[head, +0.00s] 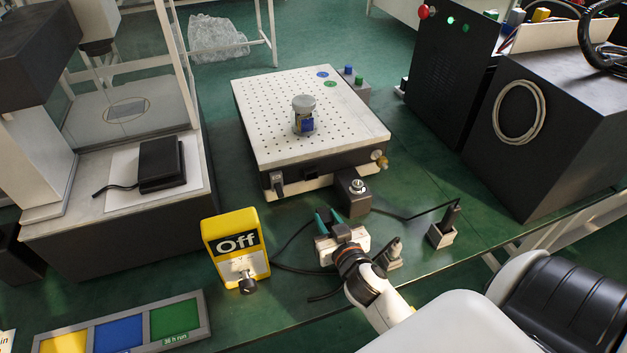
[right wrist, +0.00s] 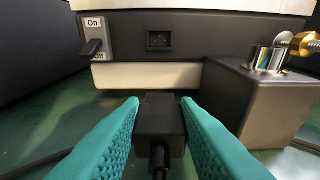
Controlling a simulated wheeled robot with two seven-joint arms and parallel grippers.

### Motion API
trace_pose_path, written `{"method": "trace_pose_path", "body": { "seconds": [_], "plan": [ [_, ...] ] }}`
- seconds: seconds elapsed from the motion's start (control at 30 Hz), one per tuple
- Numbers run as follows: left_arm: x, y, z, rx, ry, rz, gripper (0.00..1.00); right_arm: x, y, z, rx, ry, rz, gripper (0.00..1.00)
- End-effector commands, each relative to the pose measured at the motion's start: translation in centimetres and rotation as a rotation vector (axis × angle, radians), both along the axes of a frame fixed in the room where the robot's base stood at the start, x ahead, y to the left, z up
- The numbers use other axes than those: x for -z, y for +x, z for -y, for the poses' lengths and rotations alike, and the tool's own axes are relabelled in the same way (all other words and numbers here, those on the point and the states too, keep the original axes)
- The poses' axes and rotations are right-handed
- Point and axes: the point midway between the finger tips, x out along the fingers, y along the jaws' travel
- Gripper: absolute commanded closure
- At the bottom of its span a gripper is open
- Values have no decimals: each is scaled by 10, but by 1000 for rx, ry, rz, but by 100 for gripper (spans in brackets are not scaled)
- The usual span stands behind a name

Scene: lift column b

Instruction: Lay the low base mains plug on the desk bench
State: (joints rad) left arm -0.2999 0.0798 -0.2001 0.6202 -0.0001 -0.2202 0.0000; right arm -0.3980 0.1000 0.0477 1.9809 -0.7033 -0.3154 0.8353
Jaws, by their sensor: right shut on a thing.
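My right gripper (head: 329,218) is in front of the low base (head: 320,158) with the perforated top. In the right wrist view its teal fingers (right wrist: 160,125) are shut on a black mains plug (right wrist: 159,118), whose cable runs back toward the camera. The low base's inlet (right wrist: 159,40) shows empty ahead of the plug, with a gap between. In the head view the plug is hidden by the gripper. The green desk bench (head: 310,212) lies under and around the gripper; I cannot tell whether the plug touches it. My left gripper is not in view.
Small grey holders (head: 441,235) stand to the right. Coloured tray (head: 206,322) lies front left.

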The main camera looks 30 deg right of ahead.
Motion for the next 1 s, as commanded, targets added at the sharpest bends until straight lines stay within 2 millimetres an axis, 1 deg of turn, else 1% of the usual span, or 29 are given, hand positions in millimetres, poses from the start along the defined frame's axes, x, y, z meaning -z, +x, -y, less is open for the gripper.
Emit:
{"method": "trace_pose_path", "body": {
  "seconds": [1.0],
  "plan": [
    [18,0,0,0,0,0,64,21,0,0,0,1,1,100]
  ]
}}
